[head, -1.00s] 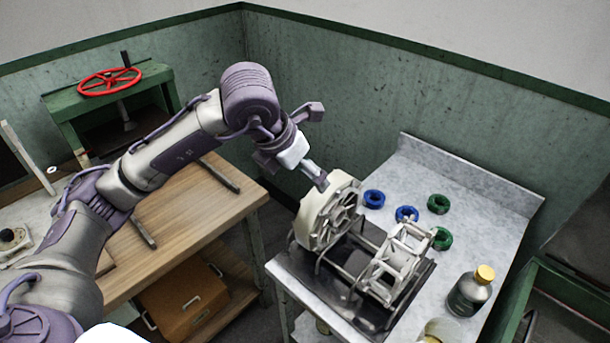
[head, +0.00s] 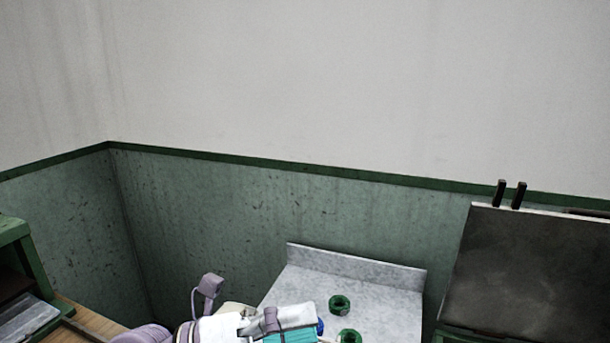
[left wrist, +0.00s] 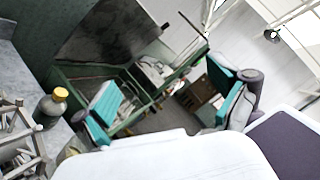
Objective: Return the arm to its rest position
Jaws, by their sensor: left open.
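My left gripper (head: 292,325) shows at the bottom edge of the head view, in front of the grey metal table. Its white and purple wrist and a teal finger pad are visible; the rest of the arm is mostly cut off. In the left wrist view the two teal-padded fingers of the gripper (left wrist: 170,103) stand wide apart with nothing between them. My right gripper is not in view.
The grey table (head: 350,262) has green rings (head: 340,304) and a partly hidden blue ring (head: 320,327). A dark panel (head: 535,270) stands at right. The left wrist view shows a yellow-capped bottle (left wrist: 50,106) and a pale reel frame (left wrist: 30,140) at left.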

